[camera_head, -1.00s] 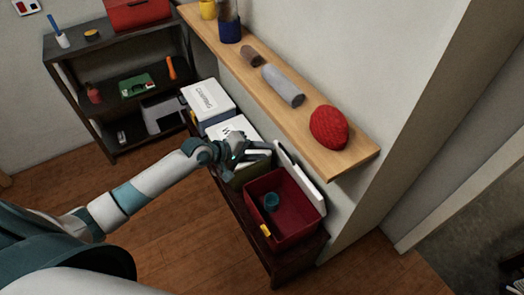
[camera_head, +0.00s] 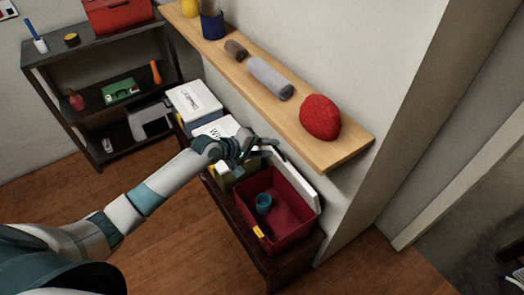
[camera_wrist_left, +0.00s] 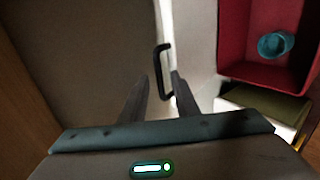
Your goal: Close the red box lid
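The red box (camera_head: 287,224) sits open on the dark low bench, with a teal cup (camera_head: 263,203) inside. Its white lid (camera_head: 300,184) stands up along the wall side. In the left wrist view the red box (camera_wrist_left: 232,40) is at upper right, and the pale lid (camera_wrist_left: 196,50) is seen nearly edge-on. A dark handle (camera_wrist_left: 168,72) sticks out from the lid's edge. My left gripper (camera_head: 272,148) is at the far end of the lid. Its fingers (camera_wrist_left: 160,80) are apart, close to the handle; I cannot tell if they touch it. My right gripper is not in view.
A wooden wall shelf (camera_head: 345,148) with a red knitted item (camera_head: 320,117) and grey rolls hangs above the bench. White-lidded boxes (camera_head: 194,101) stand beyond the red box. A dark shelf unit (camera_head: 50,60) is at back left. The floor in front is clear.

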